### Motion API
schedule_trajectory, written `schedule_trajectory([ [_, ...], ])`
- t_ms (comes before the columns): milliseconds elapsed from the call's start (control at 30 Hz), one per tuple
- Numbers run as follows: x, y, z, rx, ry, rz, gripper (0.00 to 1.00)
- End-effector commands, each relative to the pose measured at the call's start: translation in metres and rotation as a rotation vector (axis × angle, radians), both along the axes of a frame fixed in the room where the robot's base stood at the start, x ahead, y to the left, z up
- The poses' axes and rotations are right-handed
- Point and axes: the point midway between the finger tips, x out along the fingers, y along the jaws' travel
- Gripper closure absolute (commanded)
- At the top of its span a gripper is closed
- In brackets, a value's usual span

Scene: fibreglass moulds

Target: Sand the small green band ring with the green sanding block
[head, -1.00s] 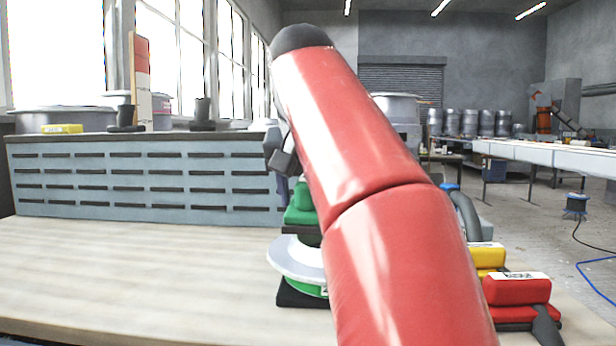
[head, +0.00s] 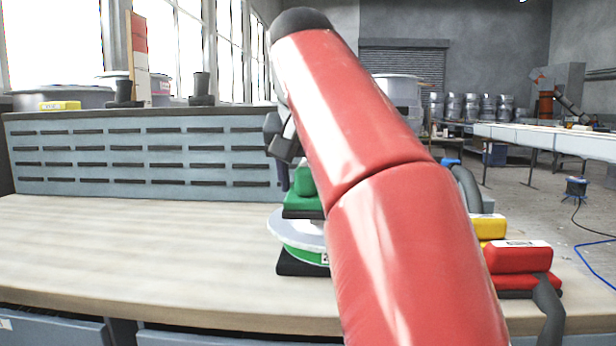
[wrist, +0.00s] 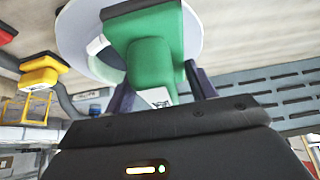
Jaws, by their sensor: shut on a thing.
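The green sanding block (head: 305,183) is in my gripper (wrist: 160,88), and its knob fills the space between the dark fingers in the wrist view (wrist: 152,62). The small ring lies flat below the block, with a pale grey-white flange (head: 284,228) and a green band (head: 302,254). It rests on a black base (head: 297,268) on the bench. The flange shows behind the block in the wrist view (wrist: 76,32). The block's underside is at the flange, but I cannot tell whether they touch. My red arm hides the right part of the ring and block.
A yellow block (head: 488,226) and a red block (head: 517,258) stand at the right. A slotted blue-grey panel (head: 140,155) bounds the back of the bench. The wooden bench top (head: 130,250) is clear on the left.

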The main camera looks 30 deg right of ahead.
Motion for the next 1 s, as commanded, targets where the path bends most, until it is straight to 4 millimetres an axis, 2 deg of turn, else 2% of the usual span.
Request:
schedule_trajectory([
  [1000, 0.000, 0.000, -0.019, -0.001, -0.001, 0.000, 0.75],
])
